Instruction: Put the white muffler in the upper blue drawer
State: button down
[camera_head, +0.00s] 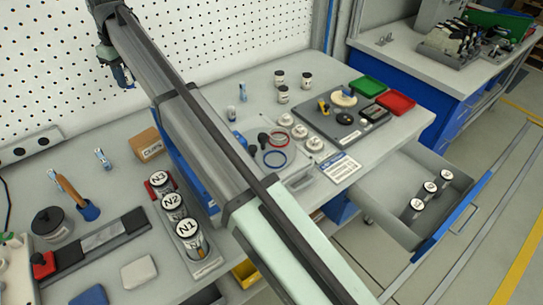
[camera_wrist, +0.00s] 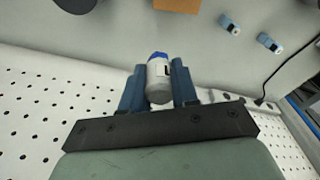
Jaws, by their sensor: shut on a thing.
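My gripper (camera_wrist: 158,84) is shut on a small white cylinder with a blue end (camera_wrist: 158,75), likely the white muffler, in the wrist view. The blue fingers sit on both sides of it. In the head view my gripper (camera_head: 123,76) is high at the upper left, in front of the white pegboard; the held thing is not clear there. A blue-fronted drawer (camera_head: 460,218) is pulled open at the right, far from my gripper. It holds several dark cylinders with white lids, and much of its grey floor (camera_head: 385,190) is bare.
Cans N1, N2 and N3 stand in a tray (camera_head: 207,264). The middle bench carries a dark tray (camera_head: 340,130), a green bin (camera_head: 368,87) and a red bin (camera_head: 396,103).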

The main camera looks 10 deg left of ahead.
jog(key=w+d+f+m, duration=0.2)
jog(key=w+d+f, duration=0.15)
jog(key=d, duration=0.95)
jog(key=w+d+f+m, duration=0.3)
jog(key=w+d, duration=0.1)
jog(key=d, duration=0.9)
jog(key=w+d+f+m, duration=0.2)
jog(key=w+d+f, duration=0.15)
jog(key=d, duration=1.05)
jog(key=s+d+f+m, duration=0.2)
jog(key=s+d+m, duration=0.15)
jog(key=d, duration=0.85)
jog(key=s+d+f+m+t+h, duration=0.1)
jog(key=s+d+f+m, duration=0.2)
jog(key=d, duration=1)
jog(key=s+d+f+m, duration=0.2)
jog(key=s+d, duration=0.2)
jog(key=d, duration=0.8)
jog(key=n, duration=0.3)
send_over(397, 187)
jog(key=shift+f, duration=7.65)
jog(key=shift+s+f, duration=0.15)
jog(key=shift+f, duration=2.2)
jog(key=shift+s+f, duration=0.15)
jog(key=shift+f, duration=2.2)
